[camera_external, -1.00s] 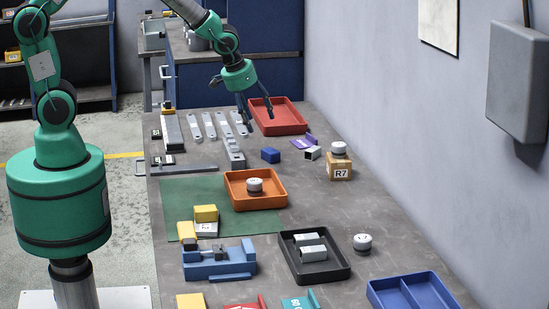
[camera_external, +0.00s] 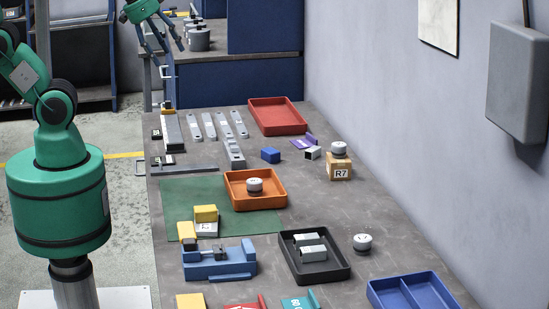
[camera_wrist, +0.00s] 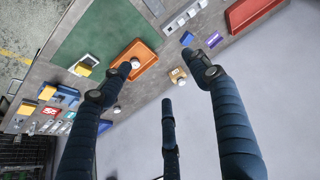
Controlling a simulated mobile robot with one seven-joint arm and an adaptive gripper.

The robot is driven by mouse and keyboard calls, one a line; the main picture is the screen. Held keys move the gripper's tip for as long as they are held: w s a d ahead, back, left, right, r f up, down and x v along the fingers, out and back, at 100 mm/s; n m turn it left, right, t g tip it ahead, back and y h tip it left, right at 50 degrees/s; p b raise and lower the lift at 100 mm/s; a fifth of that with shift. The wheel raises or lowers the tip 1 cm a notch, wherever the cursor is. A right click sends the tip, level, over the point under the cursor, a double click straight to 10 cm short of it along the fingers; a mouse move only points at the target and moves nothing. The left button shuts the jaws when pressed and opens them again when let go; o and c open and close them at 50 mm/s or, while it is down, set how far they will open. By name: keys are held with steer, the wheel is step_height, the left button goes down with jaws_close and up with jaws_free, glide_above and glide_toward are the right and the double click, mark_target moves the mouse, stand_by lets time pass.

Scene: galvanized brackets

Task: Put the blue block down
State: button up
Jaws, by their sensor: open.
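The blue block (camera_external: 270,155) lies on the grey workbench (camera_external: 340,230), left of the small white-faced block and apart from the red and orange trays. It also shows in the wrist view (camera_wrist: 187,39). My gripper (camera_external: 172,42) is up at the far left, beyond the back end of the workbench and well away from the block. Its dark fingers (camera_wrist: 165,90) are spread, with nothing between them in the wrist view.
A red tray (camera_external: 291,128) is at the back of the bench. An orange tray (camera_external: 233,202) with a white round part stands on the green mat (camera_external: 178,190). A tan R7 block (camera_external: 340,173) with a round part on top is right of the blue block. Grey flat brackets (camera_external: 194,131) lie at the back left.

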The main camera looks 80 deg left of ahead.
steer(key=shift+m, duration=0.3)
steer(key=s, duration=0.2)
steer(key=s+d, duration=0.1)
steer(key=s, duration=0.2)
steer(key=shift+s+r, duration=0.1)
steer(key=shift+r, duration=0.1)
stand_by(0.8)
